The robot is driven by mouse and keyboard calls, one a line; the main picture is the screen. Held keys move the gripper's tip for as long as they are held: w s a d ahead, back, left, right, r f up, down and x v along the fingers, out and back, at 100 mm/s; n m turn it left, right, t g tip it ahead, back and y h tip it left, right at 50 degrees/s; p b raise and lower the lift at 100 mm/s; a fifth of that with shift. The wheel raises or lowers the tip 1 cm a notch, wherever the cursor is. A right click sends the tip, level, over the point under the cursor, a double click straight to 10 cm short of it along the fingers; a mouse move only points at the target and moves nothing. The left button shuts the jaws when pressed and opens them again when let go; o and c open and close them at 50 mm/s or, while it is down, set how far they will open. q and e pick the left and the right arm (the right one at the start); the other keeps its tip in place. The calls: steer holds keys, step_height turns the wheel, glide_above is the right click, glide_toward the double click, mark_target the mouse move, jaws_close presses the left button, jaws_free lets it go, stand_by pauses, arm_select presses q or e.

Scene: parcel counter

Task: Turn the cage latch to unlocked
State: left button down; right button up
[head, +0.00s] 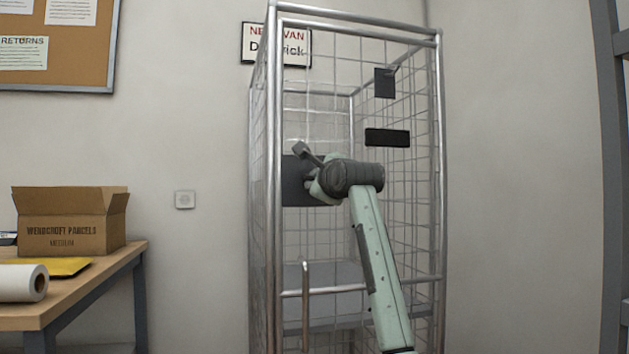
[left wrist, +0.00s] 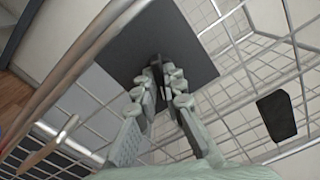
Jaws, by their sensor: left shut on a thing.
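The tall wire cage (head: 273,120) fills the middle of the head view. A dark square latch plate (head: 292,190) sits on its front; it also shows in the left wrist view (left wrist: 185,40). My left gripper (head: 312,187) is up against this plate. In the left wrist view its fingers (left wrist: 158,88) are closed together on a small dark latch handle (left wrist: 155,66) that stands out from the plate. The fingers hide much of the handle, and I cannot tell its turn angle or any lock marking. My right gripper is not in view.
A black bar-shaped piece (head: 387,138) and a dark tag (head: 384,83) are on the cage, right of the latch. A table (head: 95,283) with an open cardboard box (head: 70,236) and a white roll (head: 24,283) stands at left. A metal frame (head: 610,150) edges the right.

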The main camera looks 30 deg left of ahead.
arm_select(q)
steer(key=shift+m+p, duration=0.8)
steer(key=shift+m, duration=5.4)
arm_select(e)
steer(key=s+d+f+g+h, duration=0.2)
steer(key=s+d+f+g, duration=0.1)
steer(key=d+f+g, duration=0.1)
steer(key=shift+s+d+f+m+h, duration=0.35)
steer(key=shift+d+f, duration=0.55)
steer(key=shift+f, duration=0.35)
arm_select(q)
steer(key=c, duration=1.6)
jaws_free()
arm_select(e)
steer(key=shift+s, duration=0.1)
arm_select(q)
steer(key=v, duration=1.2)
